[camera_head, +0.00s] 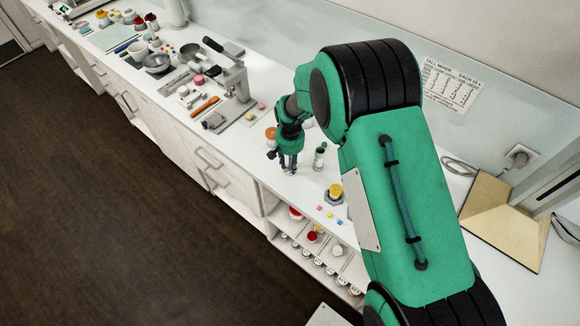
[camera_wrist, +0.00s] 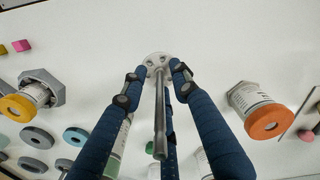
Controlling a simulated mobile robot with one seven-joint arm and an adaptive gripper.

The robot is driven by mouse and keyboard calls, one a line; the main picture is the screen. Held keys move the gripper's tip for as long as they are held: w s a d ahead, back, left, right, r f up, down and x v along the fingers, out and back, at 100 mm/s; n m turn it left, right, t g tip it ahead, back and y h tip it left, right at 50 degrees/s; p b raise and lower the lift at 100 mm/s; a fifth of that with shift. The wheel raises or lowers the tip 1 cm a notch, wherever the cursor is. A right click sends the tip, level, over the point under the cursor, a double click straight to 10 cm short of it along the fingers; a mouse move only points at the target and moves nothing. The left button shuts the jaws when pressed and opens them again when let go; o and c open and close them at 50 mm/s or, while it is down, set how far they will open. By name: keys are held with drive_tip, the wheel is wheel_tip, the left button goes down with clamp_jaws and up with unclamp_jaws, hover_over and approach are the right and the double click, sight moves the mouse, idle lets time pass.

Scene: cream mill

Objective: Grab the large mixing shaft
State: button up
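The mixing shaft (camera_wrist: 160,112) is a grey metal rod standing on a round, pale, perforated disc (camera_wrist: 157,60) on the white counter. In the wrist view it rises toward the camera, between the dark blue fingers of my gripper (camera_wrist: 155,82). The fingers stand around the rod with gaps on both sides and their tips near the disc. They look open, with no clear contact on the rod. In the head view my gripper (camera_head: 288,164) points down at the counter and largely hides the shaft.
A green-capped bottle (camera_head: 320,156) stands close to the right of my gripper. An orange-lidded jar (camera_wrist: 265,115) and a yellow-lidded jar (camera_wrist: 30,98) flank it in the wrist view. A lever press (camera_head: 234,84) stands farther left. Small coloured cubes (camera_head: 330,215) lie near the front edge.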

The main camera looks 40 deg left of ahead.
drive_tip(key=shift+c, duration=0.2)
clamp_jaws()
drive_tip(key=shift+r, duration=0.15)
drive_tip(key=shift+r, duration=0.55)
drive_tip(key=shift+s+d+r, duration=0.15)
drive_tip(key=shift+d+r, duration=0.05)
drive_tip(key=shift+r, duration=0.35)
drive_tip(key=shift+s+d+r, duration=0.1)
drive_tip(key=shift+d+r, duration=0.05)
drive_tip(key=shift+r, duration=0.4)
drive_tip(key=s+d, duration=0.3)
drive_tip(key=d, duration=0.1)
drive_tip(key=s+d+r, duration=0.1)
drive_tip(key=s+d, duration=0.2)
drive_tip(key=d, duration=0.1)
drive_tip(key=s+d+b, duration=0.1)
drive_tip(key=s+d, duration=0.2)
drive_tip(key=d, duration=0.1)
drive_tip(key=shift+s+r, duration=0.15)
drive_tip(key=shift+r, duration=0.05)
